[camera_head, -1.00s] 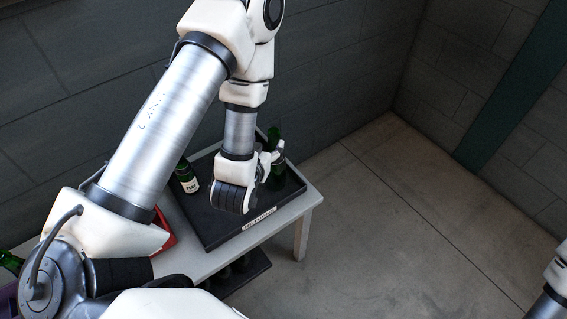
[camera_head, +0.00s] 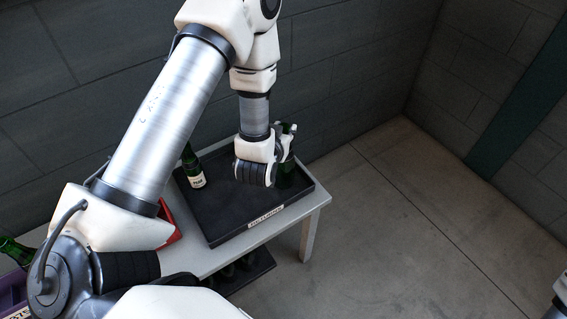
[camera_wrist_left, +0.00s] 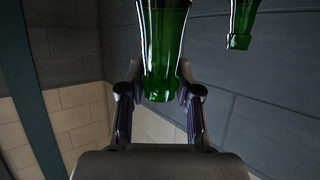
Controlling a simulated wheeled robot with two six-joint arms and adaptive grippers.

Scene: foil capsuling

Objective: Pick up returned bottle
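My left gripper (camera_head: 286,148) is at a dark green bottle (camera_head: 288,178) on the right side of the black tray (camera_head: 225,232). The gripper and wrist hide part of this bottle. In the left wrist view the bottle (camera_wrist_left: 164,45) lies between the two fingers (camera_wrist_left: 160,80), one on each side and very close to the glass. I cannot tell whether they press on it. A second green bottle with a white label (camera_head: 195,177) stands at the tray's left side; a green bottle also shows at the upper right of the left wrist view (camera_wrist_left: 241,22).
The tray, with a white label on its front, sits on a light table (camera_head: 312,222) against the dark block wall. A red object (camera_head: 172,225) lies left of the tray. Another green bottle (camera_head: 14,250) and a purple crate (camera_head: 12,292) are at far left.

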